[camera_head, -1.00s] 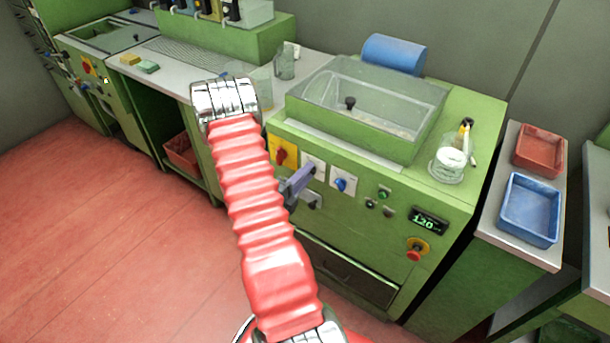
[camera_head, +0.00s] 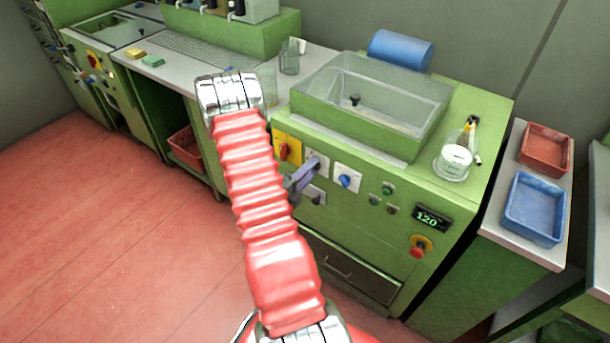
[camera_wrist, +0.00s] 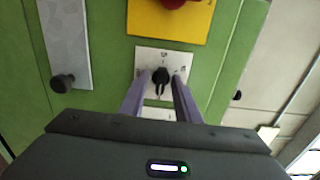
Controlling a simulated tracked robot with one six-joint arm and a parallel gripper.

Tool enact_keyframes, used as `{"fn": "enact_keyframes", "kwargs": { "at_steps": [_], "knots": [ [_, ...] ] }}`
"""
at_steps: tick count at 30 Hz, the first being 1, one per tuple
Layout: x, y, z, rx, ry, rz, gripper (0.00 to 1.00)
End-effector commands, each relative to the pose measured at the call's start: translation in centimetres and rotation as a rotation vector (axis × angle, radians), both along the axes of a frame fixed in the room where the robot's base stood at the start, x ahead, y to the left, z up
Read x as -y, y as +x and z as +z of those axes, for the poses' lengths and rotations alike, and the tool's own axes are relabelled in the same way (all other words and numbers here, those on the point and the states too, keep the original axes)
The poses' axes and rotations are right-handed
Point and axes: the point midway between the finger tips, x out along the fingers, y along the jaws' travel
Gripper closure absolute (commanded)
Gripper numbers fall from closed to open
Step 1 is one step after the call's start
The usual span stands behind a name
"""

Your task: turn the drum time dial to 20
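The dial at my gripper is a black knob (camera_wrist: 160,76) on a white plate (camera_wrist: 150,54) with small markings too blurred to read. In the head view the plate (camera_head: 318,160) is partly hidden behind my gripper (camera_head: 303,180). In the wrist view the two purple fingers of my gripper (camera_wrist: 160,80) stand apart, one on each side of the knob, with narrow gaps showing. The knob's pointer direction is unclear. A second white dial plate with a blue knob (camera_head: 346,181) sits to the right; I cannot read which dial is drum time. The display (camera_head: 431,218) reads 120.
A yellow plate with a red switch (camera_head: 284,150) is left of the white plate. A grey plate with a dark knob (camera_wrist: 62,82) is close by. Small buttons (camera_head: 388,189) and a red emergency button (camera_head: 418,250) are further right. A clear-lidded basin (camera_head: 375,100) is above.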

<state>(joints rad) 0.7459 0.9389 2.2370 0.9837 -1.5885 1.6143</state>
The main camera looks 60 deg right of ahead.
Motion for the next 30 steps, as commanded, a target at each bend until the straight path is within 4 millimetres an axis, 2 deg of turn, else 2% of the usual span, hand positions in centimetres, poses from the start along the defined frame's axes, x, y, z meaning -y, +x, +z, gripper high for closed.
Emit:
{"fn": "enact_keyframes", "kwargs": {
  "at_steps": [8, 30],
  "knots": [
    [-1.8, 0.4, 0.0, -0.001, 0.0, 0.003, 0.7],
    [-10.9, 1.9, -0.1, -0.001, 0.001, 0.004, 0.7]
  ]
}}
